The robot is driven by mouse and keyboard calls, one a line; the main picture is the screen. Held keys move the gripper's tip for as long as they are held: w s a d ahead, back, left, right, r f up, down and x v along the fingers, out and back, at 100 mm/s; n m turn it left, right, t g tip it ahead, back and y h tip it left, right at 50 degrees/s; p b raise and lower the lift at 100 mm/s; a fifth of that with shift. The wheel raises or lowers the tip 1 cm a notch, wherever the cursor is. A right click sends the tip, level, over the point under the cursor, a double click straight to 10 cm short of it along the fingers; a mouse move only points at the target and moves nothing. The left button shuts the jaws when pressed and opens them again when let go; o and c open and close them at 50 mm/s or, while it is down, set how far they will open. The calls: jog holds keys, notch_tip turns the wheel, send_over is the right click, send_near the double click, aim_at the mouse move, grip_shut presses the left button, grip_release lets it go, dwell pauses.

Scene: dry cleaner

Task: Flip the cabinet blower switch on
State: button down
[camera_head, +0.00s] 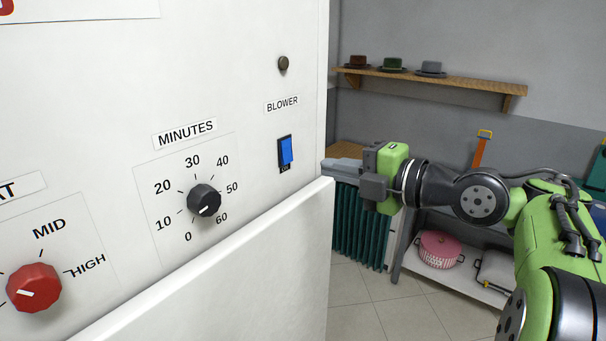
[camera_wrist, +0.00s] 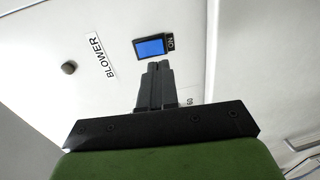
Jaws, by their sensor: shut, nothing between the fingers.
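The blower switch (camera_head: 286,150) is a blue rocker in a black frame on the white cabinet front, under the BLOWER label (camera_head: 282,104). It also shows in the wrist view (camera_wrist: 150,47), with a small mark that looks like ON at its lower end. Which way the rocker is tipped is hard to tell. My gripper (camera_head: 326,165) is shut and empty, to the right of the switch in the head view. In the wrist view its fingertips (camera_wrist: 158,66) appear just beside the switch's frame; I cannot tell whether they touch it.
A MINUTES dial (camera_head: 204,200) and a red heat knob (camera_head: 34,288) sit left of the switch. A dark round button (camera_head: 283,64) is above it. A white ledge (camera_head: 230,260) juts out below the panel. A wall shelf (camera_head: 440,80) with hats is behind.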

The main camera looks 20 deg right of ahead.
aim_at(289, 160)
jog(key=p+x, duration=0.1)
jog(key=x, duration=0.5)
jog(key=shift+w+a+r, duration=0.1)
jog(key=shift+w+a, duration=0.2)
jog(key=shift+w+a, duration=0.1)
jog(key=shift+a, duration=0.1)
